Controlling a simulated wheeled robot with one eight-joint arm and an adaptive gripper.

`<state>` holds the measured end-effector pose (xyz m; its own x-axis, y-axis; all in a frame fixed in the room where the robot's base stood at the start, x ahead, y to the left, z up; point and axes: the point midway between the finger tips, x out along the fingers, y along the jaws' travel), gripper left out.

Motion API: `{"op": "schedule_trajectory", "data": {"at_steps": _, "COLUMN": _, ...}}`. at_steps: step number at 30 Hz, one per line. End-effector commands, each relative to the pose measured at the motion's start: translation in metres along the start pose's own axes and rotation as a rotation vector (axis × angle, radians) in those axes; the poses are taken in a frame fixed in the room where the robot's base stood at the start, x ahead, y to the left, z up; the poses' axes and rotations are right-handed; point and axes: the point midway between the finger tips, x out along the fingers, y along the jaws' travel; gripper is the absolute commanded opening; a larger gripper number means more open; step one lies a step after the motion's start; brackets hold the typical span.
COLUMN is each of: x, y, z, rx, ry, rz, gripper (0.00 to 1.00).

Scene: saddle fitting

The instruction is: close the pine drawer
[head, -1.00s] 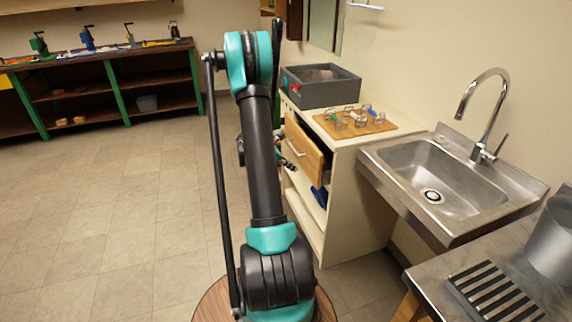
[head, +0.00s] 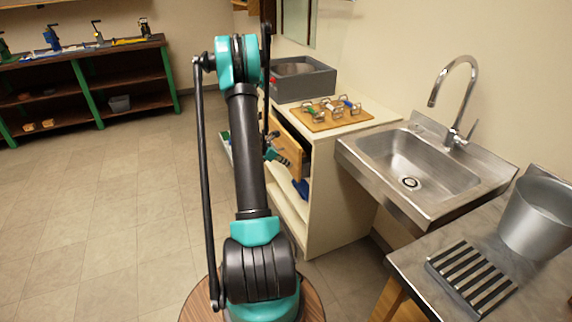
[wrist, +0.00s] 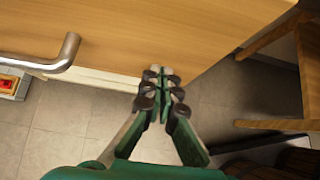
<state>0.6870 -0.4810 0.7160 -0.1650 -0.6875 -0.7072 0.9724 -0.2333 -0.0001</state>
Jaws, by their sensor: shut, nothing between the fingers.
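The pine drawer (head: 289,140) sticks out of the front of the cream cabinet (head: 330,190), with a dark gap behind its front panel. In the wrist view its wooden front (wrist: 150,30) fills the top, with a metal bar handle (wrist: 58,60) at the left. My gripper (wrist: 160,75) is shut and empty, its fingertips together at the lower edge of the drawer front, right of the handle. I cannot tell whether they touch the wood. In the head view my gripper (head: 284,160) is small and partly hidden by my arm.
On the cabinet stand a grey box (head: 303,80) and a wooden board (head: 322,115) with small clamp-like items. A steel sink (head: 420,165) adjoins at the right. A metal counter (head: 420,255) holds a bucket (head: 537,215). The tiled floor (head: 110,220) at left is clear.

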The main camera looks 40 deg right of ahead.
Motion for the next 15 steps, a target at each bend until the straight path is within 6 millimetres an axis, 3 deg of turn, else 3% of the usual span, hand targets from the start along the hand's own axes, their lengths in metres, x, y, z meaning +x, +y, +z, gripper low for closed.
{"op": "schedule_trajectory", "data": {"at_steps": 9, "x": 0.032, "y": 0.0, "z": 0.032, "rx": 0.001, "ry": -0.001, "rz": -0.001, "gripper": 0.0}}
{"op": "schedule_trajectory", "data": {"at_steps": 15, "x": 0.035, "y": 0.0, "z": 0.035, "rx": 0.001, "ry": -0.003, "rz": 0.0, "gripper": 0.0}}
